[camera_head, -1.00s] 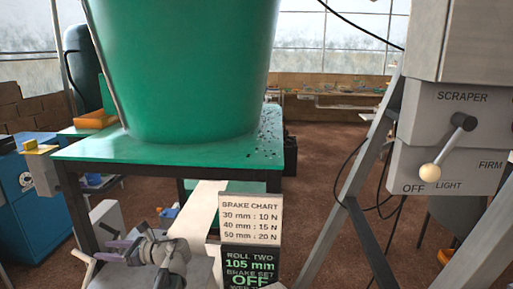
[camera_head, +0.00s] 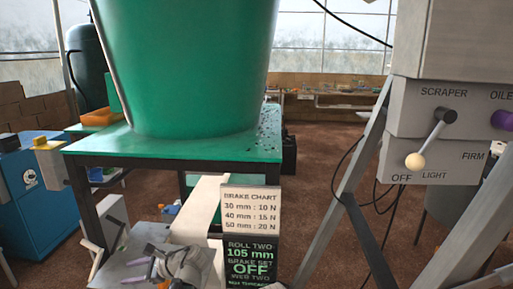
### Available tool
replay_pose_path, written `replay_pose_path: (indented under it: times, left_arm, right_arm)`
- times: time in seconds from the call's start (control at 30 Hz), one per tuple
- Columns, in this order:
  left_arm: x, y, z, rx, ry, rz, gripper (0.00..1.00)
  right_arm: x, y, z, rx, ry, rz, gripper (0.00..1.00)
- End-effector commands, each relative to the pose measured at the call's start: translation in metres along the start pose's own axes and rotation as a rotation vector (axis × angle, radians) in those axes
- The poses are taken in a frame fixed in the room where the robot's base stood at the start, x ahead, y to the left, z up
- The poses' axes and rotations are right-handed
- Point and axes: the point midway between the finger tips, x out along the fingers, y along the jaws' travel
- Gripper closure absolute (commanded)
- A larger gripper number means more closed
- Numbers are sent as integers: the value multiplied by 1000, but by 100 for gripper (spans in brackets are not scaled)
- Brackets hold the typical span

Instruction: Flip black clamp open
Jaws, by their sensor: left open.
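I cannot pick out a black clamp in the head view. My left gripper (camera_head: 136,271) is low at the bottom left, with two purple-tipped fingers apart and nothing seen between them. It is over a pale grey surface (camera_head: 112,272), in front of the green-topped table. Part of its wrist is cut off by the bottom edge. My right gripper is not in view.
A large green tub (camera_head: 190,70) stands on a green table (camera_head: 90,146). A brake chart sign (camera_head: 251,209) sits above a dark "OFF" board (camera_head: 250,256). A grey control box (camera_head: 440,165) with a scraper lever (camera_head: 430,138) is at right. Brown floor lies between.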

Motion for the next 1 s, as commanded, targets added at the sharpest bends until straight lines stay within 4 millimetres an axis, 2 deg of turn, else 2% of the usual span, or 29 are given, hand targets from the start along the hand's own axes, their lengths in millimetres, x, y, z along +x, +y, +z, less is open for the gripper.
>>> replay_pose_path:
  times: [0.17, 0.27, 0.4, 0.5, 0.6, 0.73, 0.83, 1.0]
  left_arm:
    - [-35, 31, -48, -211, 190, 64, 49]
    - [-65, 56, -82, -360, 320, 146, 49]
    - [-124, 103, -133, -588, 513, 352, 49]
    - [-166, 135, -159, -708, 601, 518, 49]
    - [-199, 160, -175, -787, 647, 664, 49]
    - [-230, 183, -186, -846, 670, 801, 49]
    - [-241, 191, -189, -866, 673, 856, 49]
    - [-244, 193, -190, -874, 672, 874, 49]
  right_arm:
    - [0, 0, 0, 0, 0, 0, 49]
    - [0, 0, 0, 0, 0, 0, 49]
    - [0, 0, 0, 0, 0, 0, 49]
    - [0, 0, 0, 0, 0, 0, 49]
    - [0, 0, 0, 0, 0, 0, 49]
    - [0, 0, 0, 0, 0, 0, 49]
    - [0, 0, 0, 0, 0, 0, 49]
    - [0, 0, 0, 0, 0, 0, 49]
